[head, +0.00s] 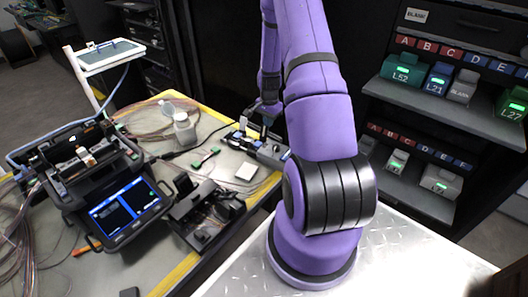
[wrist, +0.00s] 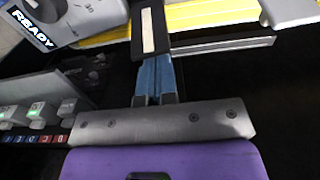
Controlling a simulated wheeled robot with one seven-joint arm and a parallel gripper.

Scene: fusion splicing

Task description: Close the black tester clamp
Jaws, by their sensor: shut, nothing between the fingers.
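A black clamp part with a pale strip (wrist: 148,30) stands out beside the tester in the wrist view. My gripper (wrist: 153,62) is shut and empty, its blue fingers together at the near end of this black part. I cannot tell whether they touch it. In the head view my gripper (head: 263,110) is small and dark, just above the tester.
A black splicer with a lit blue screen (head: 128,208) stands on the left of the table. An open black device (head: 205,212) sits in front of the tester. Shelves with labelled modules (head: 408,68) rise at right. Yellow tape (wrist: 215,14) marks the table edge.

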